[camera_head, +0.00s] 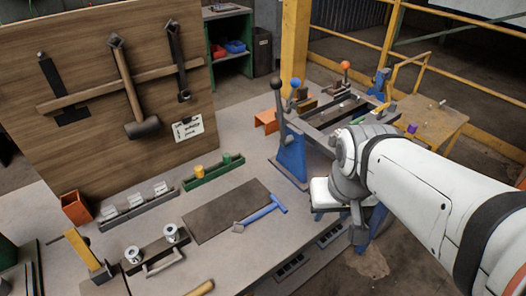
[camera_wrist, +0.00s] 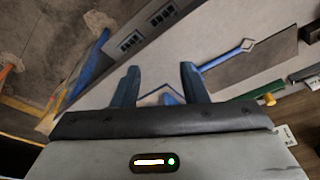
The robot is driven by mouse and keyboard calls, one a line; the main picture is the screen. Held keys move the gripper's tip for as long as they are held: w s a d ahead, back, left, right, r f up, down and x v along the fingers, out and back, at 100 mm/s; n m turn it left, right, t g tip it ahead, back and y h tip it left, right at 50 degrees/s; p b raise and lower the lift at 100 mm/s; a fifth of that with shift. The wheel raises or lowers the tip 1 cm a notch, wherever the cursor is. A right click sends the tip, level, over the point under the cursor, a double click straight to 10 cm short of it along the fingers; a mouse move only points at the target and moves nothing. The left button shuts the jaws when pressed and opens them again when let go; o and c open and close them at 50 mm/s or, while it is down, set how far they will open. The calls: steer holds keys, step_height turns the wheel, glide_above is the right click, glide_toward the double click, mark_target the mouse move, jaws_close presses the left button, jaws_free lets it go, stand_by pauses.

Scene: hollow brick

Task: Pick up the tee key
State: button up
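The tee key (camera_head: 262,213) lies on the bench top, partly over the edge of a dark mat. It has a blue crossbar at its right end, a blue shaft and a grey diamond-shaped tip. In the wrist view its blue shaft and tip (camera_wrist: 228,56) show to the right of my gripper (camera_wrist: 158,70), beyond the right finger. The crossbar end is partly hidden by that finger. My gripper is open, with nothing visibly held between its two blue-grey fingers. In the head view my arm comes in from the right, and my fingers cannot be clearly made out.
The dark mat (camera_head: 226,211) lies flat beside a green block rack (camera_head: 213,172). A blue-framed fixture with levers (camera_head: 291,150) stands at the back right, close to my arm. A tool board (camera_head: 110,85) stands at the left. Bench in front of the key is clear.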

mark_target(273, 205)
steer(key=w+a+f+m+b, duration=0.2)
steer(key=w+a+f+m, duration=0.1)
steer(key=w, duration=0.2)
steer(key=w+a+f+m+g+b, duration=0.1)
steer(key=w+a+f+m+b, duration=0.2)
steer(key=w+m, duration=0.1)
steer(key=w+a+f+m+g+b, duration=0.1)
steer(key=w+a+f+m+b, duration=0.1)
steer(key=w, duration=0.4)
steer(key=shift+w+a+f+m, duration=0.25)
steer(key=shift+a+m, duration=0.2)
steer(key=shift+m, duration=0.15)
steer(key=shift+w+a+f+m, duration=0.1)
steer(key=shift+a+f+m, duration=0.15)
steer(key=shift+a+m, duration=0.25)
step_height(273, 205, down, 8)
steer(key=shift+a+r+b, duration=0.15)
steer(key=shift+r+b, duration=0.05)
steer(key=shift+b, duration=0.3)
jaws_close()
